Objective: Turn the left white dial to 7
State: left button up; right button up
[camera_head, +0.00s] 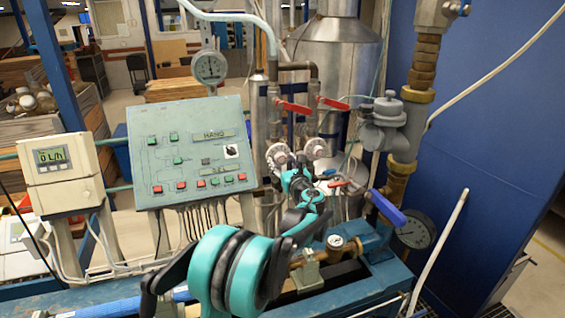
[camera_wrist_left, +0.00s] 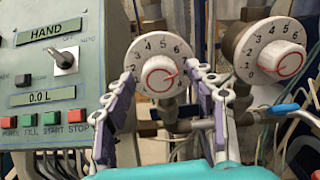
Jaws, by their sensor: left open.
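The left white dial (camera_wrist_left: 158,66) is a round numbered disc with a red-rimmed centre; in the wrist view, numbers around 4, 5 and 6 show on its upper edge. A red mark on its centre points toward the right side, but its exact reading cannot be told. The dial also shows in the head view (camera_head: 277,155). My left gripper (camera_wrist_left: 161,77) is open, its two purple-grey fingers on either side of the dial's centre. Whether they touch it cannot be told. In the head view the gripper (camera_head: 293,167) is in front of the dials. My right gripper is not in view.
A second white dial (camera_wrist_left: 270,52) is close on the right. A green control panel (camera_head: 195,150) with buttons and a HAND switch stands to the left. Red-handled valves (camera_head: 293,107) are above the dials, and a blue-handled valve (camera_head: 386,207) is lower right.

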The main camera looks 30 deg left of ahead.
pick_arm(q)
jog(key=v, duration=1.2)
jog(key=shift+s, duration=0.1)
jog(key=s+d+f+n+g+h+b, duration=0.25)
jog(key=s+f+n, duration=0.25)
jog(key=s+n, duration=0.3)
jog(key=s+d+f+n+g+h+b, duration=0.1)
jog(key=s+d+f+n+h, duration=0.25)
jog(key=s+f+n, duration=0.4)
jog(key=s+d+f+n+h+b, duration=0.1)
jog(key=s+d+f+n+h, duration=0.3)
jog(key=s+d+n, duration=0.1)
jog(key=s+d+f+n+h+b, duration=0.1)
jog(key=s+d+f+n+h, duration=0.2)
jog(key=s+d, duration=0.4)
jog(key=s+f+n+g, duration=0.1)
jog(key=s+n, duration=0.1)
jog(key=s, duration=0.1)
jog(key=shift+d+h, duration=0.2)
jog(key=shift+h, duration=0.2)
